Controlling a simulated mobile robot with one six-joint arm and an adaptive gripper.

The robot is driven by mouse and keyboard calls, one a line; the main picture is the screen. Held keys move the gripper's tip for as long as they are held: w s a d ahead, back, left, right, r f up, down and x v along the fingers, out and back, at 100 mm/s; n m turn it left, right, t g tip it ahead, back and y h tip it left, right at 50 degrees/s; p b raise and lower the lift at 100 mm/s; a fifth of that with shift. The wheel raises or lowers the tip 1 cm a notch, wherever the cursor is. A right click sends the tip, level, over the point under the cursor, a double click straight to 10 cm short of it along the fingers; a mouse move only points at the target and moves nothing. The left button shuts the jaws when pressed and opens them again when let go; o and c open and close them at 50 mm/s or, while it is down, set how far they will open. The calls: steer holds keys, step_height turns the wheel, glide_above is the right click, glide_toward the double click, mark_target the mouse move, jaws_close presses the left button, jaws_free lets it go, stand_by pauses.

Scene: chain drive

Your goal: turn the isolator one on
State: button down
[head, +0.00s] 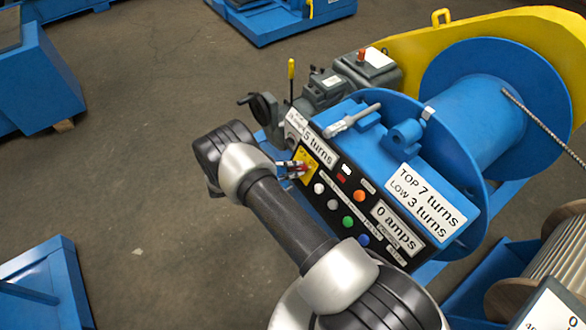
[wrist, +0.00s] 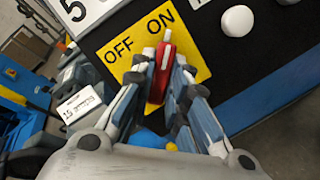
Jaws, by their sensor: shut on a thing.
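The isolator is a red handle (wrist: 161,72) with a white tip on a yellow plate (wrist: 201,62) marked OFF and ON. In the wrist view the white tip points to the ON side, just beside that word. My gripper (wrist: 164,66) has a finger on each side of the red handle and is shut on it. In the head view my gripper (head: 292,168) reaches the yellow plate (head: 309,157) at the panel's left part, and the handle is mostly hidden by the fingers.
The black control panel (head: 334,216) has white, green, blue and orange buttons close to the right of the plate. Signs read 5 turns, 0 amps (head: 397,228) and TOP 7 turns, LOW 3 turns (head: 428,200). A blue winch drum (head: 480,125) stands behind.

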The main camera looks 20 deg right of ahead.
steer(key=c, duration=1.6)
jaws_free()
steer(key=shift+o, duration=0.2)
steer(key=v, duration=1.2)
steer(key=shift+r, duration=0.1)
